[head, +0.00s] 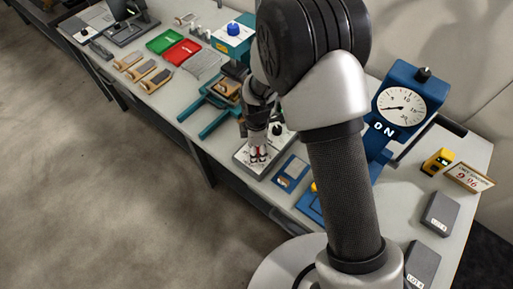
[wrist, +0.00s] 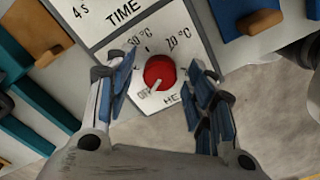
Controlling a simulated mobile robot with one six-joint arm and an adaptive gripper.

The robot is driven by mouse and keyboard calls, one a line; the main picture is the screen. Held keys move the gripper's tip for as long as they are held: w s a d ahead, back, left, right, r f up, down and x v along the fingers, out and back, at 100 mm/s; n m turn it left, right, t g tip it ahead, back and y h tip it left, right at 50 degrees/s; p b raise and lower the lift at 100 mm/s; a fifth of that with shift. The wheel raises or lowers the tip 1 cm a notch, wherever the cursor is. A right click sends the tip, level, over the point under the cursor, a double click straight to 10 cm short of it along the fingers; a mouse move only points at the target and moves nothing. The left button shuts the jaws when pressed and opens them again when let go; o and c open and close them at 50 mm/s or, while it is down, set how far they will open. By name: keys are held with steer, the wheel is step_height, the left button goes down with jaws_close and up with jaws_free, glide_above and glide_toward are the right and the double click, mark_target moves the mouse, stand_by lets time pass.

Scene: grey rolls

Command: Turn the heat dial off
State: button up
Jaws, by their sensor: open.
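The heat dial (wrist: 160,71) is a round red knob on a white control panel (wrist: 185,20) in the wrist view. Its white pointer slants to the lower left, towards the small OFF mark. Temperature marks stand above the dial and part of the word HEAT shows below it. My gripper (wrist: 161,74) is open, with one blue-padded finger on each side of the dial. A gap shows between each finger and the dial. In the head view my gripper (head: 257,154) is down over the panel and hides much of the dial.
A black knob (head: 277,130) stands on the same panel, behind my gripper. A dial gauge (head: 403,105) stands farther right.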

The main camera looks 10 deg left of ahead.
step_height(320, 180, up, 12)
stand_by(0.6)
stand_by(0.4)
